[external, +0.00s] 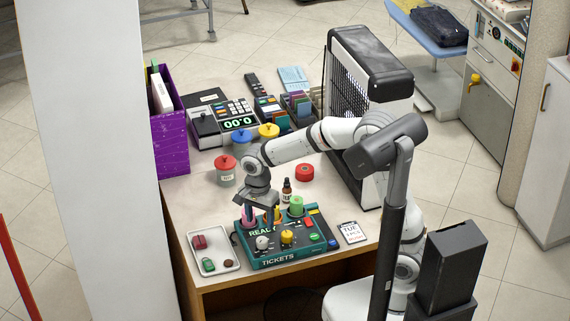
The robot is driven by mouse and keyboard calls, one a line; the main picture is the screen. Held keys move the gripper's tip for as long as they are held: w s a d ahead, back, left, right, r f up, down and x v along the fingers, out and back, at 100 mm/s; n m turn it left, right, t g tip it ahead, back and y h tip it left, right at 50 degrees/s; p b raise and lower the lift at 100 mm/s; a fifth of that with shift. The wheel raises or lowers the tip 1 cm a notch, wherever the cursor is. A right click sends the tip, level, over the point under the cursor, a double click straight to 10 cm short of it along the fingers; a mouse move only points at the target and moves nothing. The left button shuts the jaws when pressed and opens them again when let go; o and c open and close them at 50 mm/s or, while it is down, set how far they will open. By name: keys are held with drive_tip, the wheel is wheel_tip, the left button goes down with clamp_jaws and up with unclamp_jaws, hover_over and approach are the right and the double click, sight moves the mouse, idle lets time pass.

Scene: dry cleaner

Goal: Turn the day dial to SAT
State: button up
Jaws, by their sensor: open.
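A teal ticket box (284,261) marked READY and TICKETS stands near the front of the counter. On its top are a light grey knob (262,243), a yellow knob (287,237), and red, green and blue buttons. I cannot read day marks, so I cannot tell which knob is the day dial. My gripper (264,213) points down above the back of the box, behind the knobs. Its jaws are open; the fingertips are small and partly lost among the coloured parts there. I see nothing held.
A green cylinder (296,206) and a dropper bottle (286,190) stand close to the gripper. A white tray (232,267) lies left of the box, a card reading TUE (352,232) right. Jars, a till (222,122) and a black-and-white cabinet (372,65) stand farther back.

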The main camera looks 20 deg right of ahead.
sight(262, 239)
drive_tip(key=n+p, duration=0.1)
drive_tip(key=n, duration=0.1)
drive_tip(key=n+p, duration=0.1)
drive_tip(key=shift+r+n, duration=0.2)
drive_tip(key=shift+n, duration=0.2)
drive_tip(key=n+p, duration=0.1)
drive_tip(key=n, duration=0.3)
drive_tip(key=shift+d+p, duration=0.15)
drive_tip(key=shift+p, duration=0.15)
drive_tip(key=n+p, duration=0.1)
drive_tip(key=n, duration=0.3)
drive_tip(key=shift+n, duration=0.3)
drive_tip(key=n, duration=0.1)
drive_tip(key=n+p, duration=0.1)
drive_tip(key=n, duration=0.1)
drive_tip(key=shift+d+f+n+y, duration=0.15)
drive_tip(key=shift+f+n+y, duration=0.05)
drive_tip(key=shift+n+y, duration=0.1)
drive_tip(key=shift+f+n, duration=0.3)
drive_tip(key=shift+f, duration=0.15)
wheel_tip(262, 239, down, 7)
drive_tip(key=shift+s+f+p, duration=0.1)
drive_tip(key=shift+p, duration=0.3)
